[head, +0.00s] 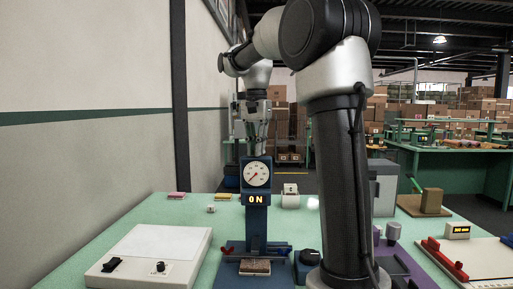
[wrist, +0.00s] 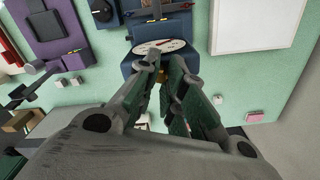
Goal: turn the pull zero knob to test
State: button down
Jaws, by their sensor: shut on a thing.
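The dial also shows in the wrist view (wrist: 160,46), seen from above. My gripper (head: 258,152) points down at the top of the tester's head, behind the dial from the head view. In the wrist view its green-padded fingers (wrist: 162,72) are close together at the dial's edge, shut on the knob. The pull zero knob itself is hidden by the fingers, so its setting cannot be read.
A white light box (head: 150,255) is at the left and a dark blue box with a black top (head: 307,262) at the tester's right. A brown block (head: 254,267) lies on the tester's base. A grey box (head: 384,188) stands behind at the right.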

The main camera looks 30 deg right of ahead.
jog(key=n, duration=0.4)
jog(key=shift+n, duration=0.3)
jog(key=n, duration=0.3)
jog(key=shift+n, duration=0.4)
jog(key=n, duration=0.3)
jog(key=shift+n, duration=2.1)
jog(key=c, duration=1.5)
grip_release()
jog(key=shift+o, duration=0.2)
notch_tip(320, 180, up, 12)
